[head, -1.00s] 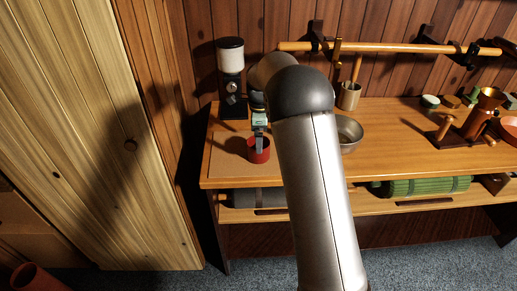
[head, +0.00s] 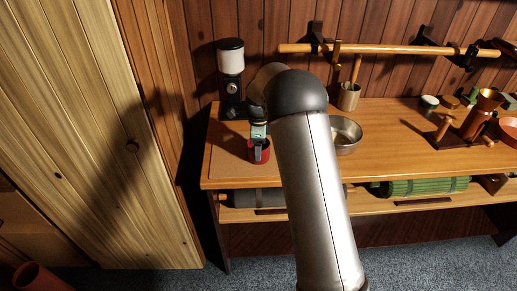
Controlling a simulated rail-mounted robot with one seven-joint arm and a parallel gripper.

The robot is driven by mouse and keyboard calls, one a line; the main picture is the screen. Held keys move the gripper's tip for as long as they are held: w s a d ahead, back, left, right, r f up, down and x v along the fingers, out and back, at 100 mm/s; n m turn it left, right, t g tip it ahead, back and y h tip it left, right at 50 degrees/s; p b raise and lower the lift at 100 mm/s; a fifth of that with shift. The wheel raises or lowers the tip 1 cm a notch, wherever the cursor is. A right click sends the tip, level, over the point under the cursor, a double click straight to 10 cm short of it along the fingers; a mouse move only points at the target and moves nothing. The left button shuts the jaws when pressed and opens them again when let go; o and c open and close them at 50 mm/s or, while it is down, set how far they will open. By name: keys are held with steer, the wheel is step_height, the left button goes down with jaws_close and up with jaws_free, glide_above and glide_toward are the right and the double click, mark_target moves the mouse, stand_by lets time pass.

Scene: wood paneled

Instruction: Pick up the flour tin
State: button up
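A small red round tin (head: 252,156) stands on the left part of the wooden bench. It is the only tin-like thing at my gripper, and I can read no label on it. My gripper (head: 259,143) points down at the tin, its grey fingers overlapping the tin's rim and upper part. I cannot tell whether the fingers are around the tin's wall, inside it or closed on it. My own arm hides part of the bench to the right.
A black grinder with a white top (head: 231,62) stands close behind the gripper. A metal bowl (head: 346,132) and a utensil pot (head: 349,97) stand to the right of my arm. A rail (head: 390,48) runs along the wall. The bench's front left is clear (head: 225,168).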

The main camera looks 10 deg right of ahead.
steer(key=shift+r, duration=0.1)
steer(key=shift+w+r, duration=0.1)
steer(key=shift+r, duration=0.45)
steer(key=s+a+r+b, duration=0.1)
steer(key=s+r+b, duration=0.3)
steer(key=s+r, duration=0.7)
steer(key=s, duration=0.3)
steer(key=shift+r+b, duration=0.35)
steer(key=o, duration=0.4)
steer(key=c, duration=0.4)
steer(key=shift+s, duration=0.1)
